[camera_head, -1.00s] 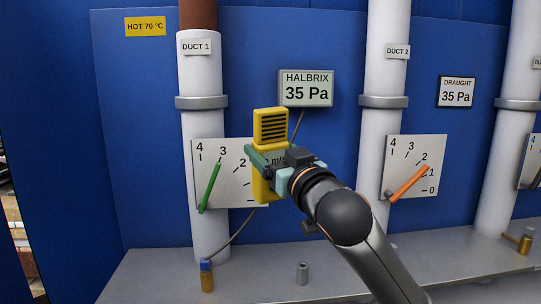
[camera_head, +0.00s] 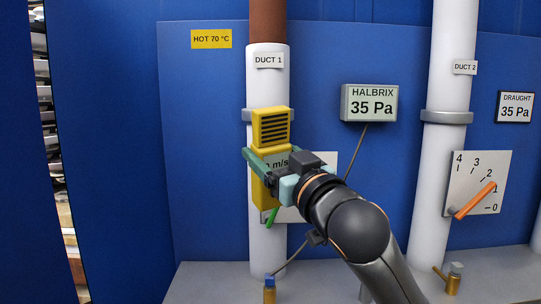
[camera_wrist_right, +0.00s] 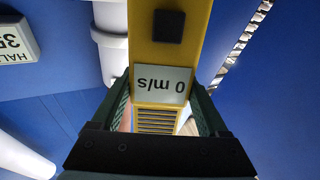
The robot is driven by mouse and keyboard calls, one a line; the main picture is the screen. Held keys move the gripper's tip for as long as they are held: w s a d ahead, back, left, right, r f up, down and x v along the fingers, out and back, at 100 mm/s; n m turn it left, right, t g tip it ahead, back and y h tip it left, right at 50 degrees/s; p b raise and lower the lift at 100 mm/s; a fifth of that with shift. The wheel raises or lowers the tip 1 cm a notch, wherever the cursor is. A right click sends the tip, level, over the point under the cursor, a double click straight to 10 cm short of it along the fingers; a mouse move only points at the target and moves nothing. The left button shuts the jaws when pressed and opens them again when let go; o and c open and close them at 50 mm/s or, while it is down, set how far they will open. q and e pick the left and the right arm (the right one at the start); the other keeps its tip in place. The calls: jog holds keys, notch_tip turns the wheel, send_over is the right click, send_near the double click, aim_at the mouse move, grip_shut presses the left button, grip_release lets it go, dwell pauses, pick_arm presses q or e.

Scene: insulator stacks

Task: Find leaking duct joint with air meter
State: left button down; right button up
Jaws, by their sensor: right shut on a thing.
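My right gripper (camera_head: 268,170) is shut on the yellow air meter (camera_head: 270,127), which stands upright with its slotted grille at the top. The meter covers most of the grey collar on the white duct 1 (camera_head: 267,65); whether they touch I cannot tell. In the right wrist view the meter's display (camera_wrist_right: 162,85) reads 0 m/s, upside down, between the fingers (camera_wrist_right: 161,105). Duct 2 (camera_head: 452,90) at the right has a grey collar joint (camera_head: 446,117) in plain view. The dial with the green pointer (camera_head: 272,217) is mostly hidden. My left gripper is not in view.
A HALBRIX display (camera_head: 370,103) and a DRAUGHT display (camera_head: 515,107) both read 35 Pa. A dial with an orange pointer (camera_head: 475,200) sits by duct 2. Small brass fittings (camera_head: 270,290) stand along the grey ledge (camera_head: 215,283).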

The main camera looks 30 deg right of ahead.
jog(key=w+d, duration=0.5)
jog(key=w, duration=0.3)
jog(key=shift+d, duration=0.15)
dwell(1.8)
jog(key=shift+s+a, duration=0.9)
jog(key=shift+s, duration=0.5)
jog(key=shift+s+a, duration=0.85)
jog(key=shift+s, duration=0.55)
jog(key=shift+s+a, duration=0.9)
jog(key=shift+s, duration=0.5)
